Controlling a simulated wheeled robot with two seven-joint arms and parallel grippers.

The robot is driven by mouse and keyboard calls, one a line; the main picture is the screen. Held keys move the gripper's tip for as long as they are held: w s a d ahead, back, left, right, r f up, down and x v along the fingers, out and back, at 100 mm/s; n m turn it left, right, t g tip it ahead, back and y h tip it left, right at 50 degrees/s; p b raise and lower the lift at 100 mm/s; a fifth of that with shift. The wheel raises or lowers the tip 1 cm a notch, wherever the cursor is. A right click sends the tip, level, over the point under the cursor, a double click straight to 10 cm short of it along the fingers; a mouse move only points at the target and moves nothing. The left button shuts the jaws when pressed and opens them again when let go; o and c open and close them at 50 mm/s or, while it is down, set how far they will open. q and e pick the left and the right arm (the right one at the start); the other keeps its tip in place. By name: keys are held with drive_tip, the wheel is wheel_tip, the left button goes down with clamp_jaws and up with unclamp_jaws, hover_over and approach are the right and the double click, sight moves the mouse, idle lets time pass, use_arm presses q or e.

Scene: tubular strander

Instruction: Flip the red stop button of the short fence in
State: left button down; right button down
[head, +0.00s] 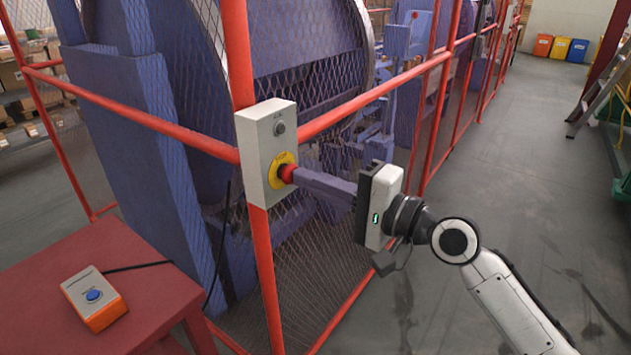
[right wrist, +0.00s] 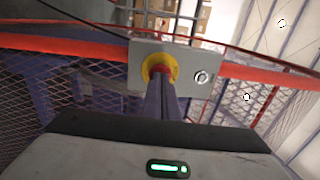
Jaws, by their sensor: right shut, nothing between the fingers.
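The red stop button (head: 287,173) sits in a yellow ring (head: 277,180) on the lower part of a light grey control box (head: 253,143), which is fixed to the red corner post of the fence. My right gripper (head: 299,176) comes from the right, shut and empty, with its fingertips at the button's face. They appear to touch it, but the contact itself is partly hidden. In the right wrist view the closed fingers (right wrist: 160,92) end at the red button (right wrist: 160,70), covering part of it. My left gripper is out of view.
A grey round switch (head: 279,128) sits above the button. Red fence rails (head: 375,98) and mesh enclose the blue machine (head: 130,130). A red table (head: 150,290) at lower left holds an orange-and-white box (head: 95,298) with a blue button. The floor to the right is open.

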drive_tip(key=b+v, duration=0.2)
drive_tip(key=v, duration=1.1)
drive_tip(key=shift+d+b, duration=0.25)
drive_tip(key=shift+b, duration=0.05)
drive_tip(key=shift+s, duration=0.15)
drive_tip(key=s+d+f+n+t+h, duration=0.2)
drive_tip(key=f+h, duration=0.5)
drive_tip(key=f, duration=1.8)
drive_tip(key=s+d+f+n+g+h, duration=0.2)
drive_tip(key=s+f+n, duration=0.1)
drive_tip(key=s+f, duration=0.7)
drive_tip(key=s+d+f+n+g+h, duration=0.2)
drive_tip(key=s+f+n+h, duration=0.1)
drive_tip(key=s+f, duration=0.7)
drive_tip(key=shift+d+n, duration=0.25)
drive_tip(key=shift+n, duration=0.25)
